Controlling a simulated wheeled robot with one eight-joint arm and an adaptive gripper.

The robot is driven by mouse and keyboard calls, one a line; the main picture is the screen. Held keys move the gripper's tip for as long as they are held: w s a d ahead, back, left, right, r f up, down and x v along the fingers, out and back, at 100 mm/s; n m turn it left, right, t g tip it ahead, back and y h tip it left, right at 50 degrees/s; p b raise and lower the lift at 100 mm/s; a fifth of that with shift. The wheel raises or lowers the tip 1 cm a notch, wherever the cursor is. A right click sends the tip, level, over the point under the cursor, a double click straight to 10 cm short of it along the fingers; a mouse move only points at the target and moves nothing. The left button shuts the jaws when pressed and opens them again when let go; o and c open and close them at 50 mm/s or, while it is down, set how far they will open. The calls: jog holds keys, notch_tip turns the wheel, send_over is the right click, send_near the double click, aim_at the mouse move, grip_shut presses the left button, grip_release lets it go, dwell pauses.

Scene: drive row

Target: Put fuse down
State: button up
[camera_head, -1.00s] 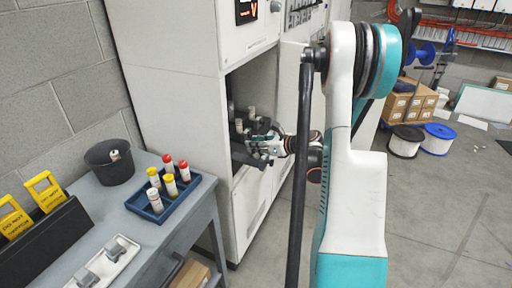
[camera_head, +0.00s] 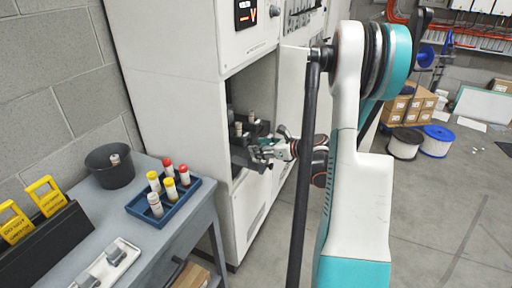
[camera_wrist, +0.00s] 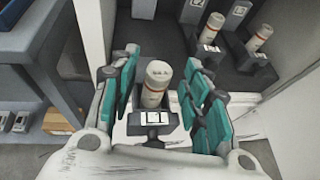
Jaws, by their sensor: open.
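A pale fuse (camera_wrist: 155,87) with a grey cap and thin red band stands in a dark holder with a white label (camera_wrist: 153,118) in the wrist view. My gripper (camera_wrist: 162,62) is open, its teal fingers on either side of this fuse with visible gaps. In the head view, my gripper (camera_head: 264,154) is at the front of the cabinet's open bay. Two more pale fuses stand in labelled holders farther inside, one in the middle (camera_wrist: 212,30) and one at right (camera_wrist: 260,38). The fuse between my fingers is not clearly visible in the head view.
The white cabinet (camera_head: 175,95) has walls around the bay. The grey bench (camera_head: 165,225) at left bears a blue tray (camera_head: 181,202) with several red- and yellow-capped fuses and a pale one, a dark bin (camera_head: 104,172) and a white tray (camera_head: 122,262).

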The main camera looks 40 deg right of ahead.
jog(key=p+v, duration=0.2)
jog(key=v, duration=0.7)
jog(key=shift+s+r, duration=0.1)
jog(key=shift+r, duration=0.05)
dwell(0.6)
